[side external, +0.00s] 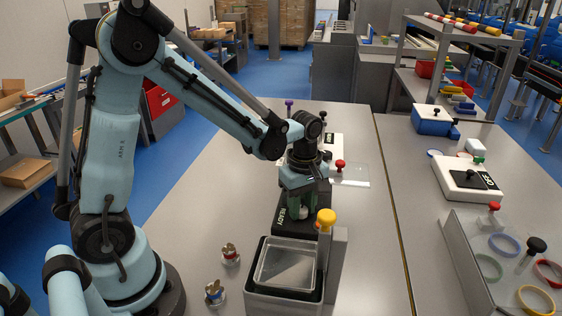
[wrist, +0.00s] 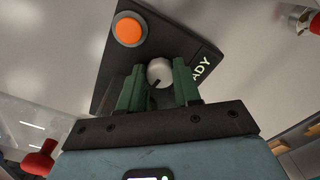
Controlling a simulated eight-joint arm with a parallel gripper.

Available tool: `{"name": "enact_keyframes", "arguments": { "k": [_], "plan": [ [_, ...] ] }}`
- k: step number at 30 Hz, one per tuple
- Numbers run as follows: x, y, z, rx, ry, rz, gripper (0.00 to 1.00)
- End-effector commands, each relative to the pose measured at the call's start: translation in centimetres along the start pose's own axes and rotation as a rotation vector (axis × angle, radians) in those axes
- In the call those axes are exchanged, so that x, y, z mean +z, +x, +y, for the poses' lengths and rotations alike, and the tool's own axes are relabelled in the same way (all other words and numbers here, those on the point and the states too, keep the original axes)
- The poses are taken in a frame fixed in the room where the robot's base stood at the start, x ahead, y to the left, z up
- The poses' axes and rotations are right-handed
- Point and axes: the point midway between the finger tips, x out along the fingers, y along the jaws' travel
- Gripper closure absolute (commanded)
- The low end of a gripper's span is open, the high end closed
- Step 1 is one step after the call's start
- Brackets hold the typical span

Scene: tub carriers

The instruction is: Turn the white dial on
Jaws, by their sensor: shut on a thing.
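The white dial (wrist: 160,71) is a small round knob with a dark pointer mark, on a black panel lettered READY (wrist: 203,62). In the wrist view it sits between the two green fingers of my gripper (wrist: 159,84), which are shut on its sides. In the side external view my gripper (side external: 301,203) points down over the black panel (side external: 285,238), and it hides the dial. An orange round button (wrist: 130,29) is on the same panel, apart from the fingers.
A clear plate and red knob (side external: 340,165) are behind.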

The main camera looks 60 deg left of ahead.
Motion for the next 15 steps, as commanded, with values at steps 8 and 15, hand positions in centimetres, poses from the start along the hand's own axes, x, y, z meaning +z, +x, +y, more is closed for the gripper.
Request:
{"name": "enact_keyframes", "arguments": {
  "k": [8, 15],
  "plan": [
    [0.02, 0.02, -0.01, 0.000, 0.002, 0.000, 0.44],
    [-0.04, 0.00, 0.12, 0.004, 0.002, 0.001, 0.42]
  ]
}}
